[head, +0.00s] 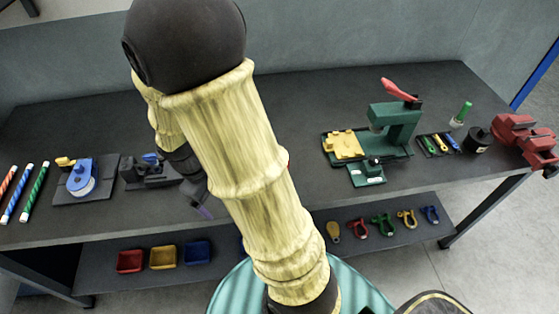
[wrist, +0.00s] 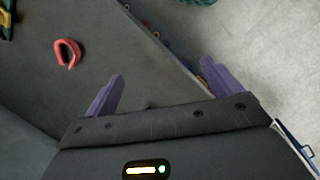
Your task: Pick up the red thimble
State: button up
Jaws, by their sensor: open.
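The red thimble (wrist: 68,53) is a small U-shaped piece lying on the grey bench top, in the upper left of the wrist view. In the head view my arm hides nearly all of that spot; only a sliver of red (head: 289,160) shows at the arm's right edge. My gripper (wrist: 162,85) has two purple fingers set wide apart with nothing between them. The thimble is beyond and to the left of the left finger, apart from it. In the head view one purple finger (head: 203,209) shows left of my arm, near the bench's front edge.
A green press (head: 397,125) with a yellow block stands right of my arm. A blue-wheeled device (head: 82,177) and a dark fixture (head: 150,172) stand left. A red vise (head: 525,140) is far right. Trays and shackles lie on the lower shelf (head: 290,225). The bench's back middle is clear.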

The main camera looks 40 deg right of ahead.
jog(key=w+d+f+n+h, duration=0.1)
jog(key=w+d+n+h, duration=0.1)
jog(key=w+n+h, duration=0.1)
jog(key=w+d+f+n+g+h+p, duration=0.1)
jog(key=w+d+f+n+h, duration=0.1)
jog(key=w+d+n+h, duration=0.1)
jog(key=w+d+f+n+g+h+p, duration=0.1)
jog(key=w+d+f+n+h, duration=0.1)
jog(key=w+n+h, duration=0.1)
jog(key=shift+d+f+n+h, duration=0.15)
jog(key=shift+d+n+h, duration=0.15)
jog(key=shift+n+h, duration=0.6)
jog(key=p+x, duration=0.4)
jog(key=x, duration=0.7)
jog(key=shift+s+d, duration=0.15)
jog(key=shift+d, duration=0.05)
jog(key=shift+d+f, duration=0.2)
jog(key=shift+d, duration=0.2)
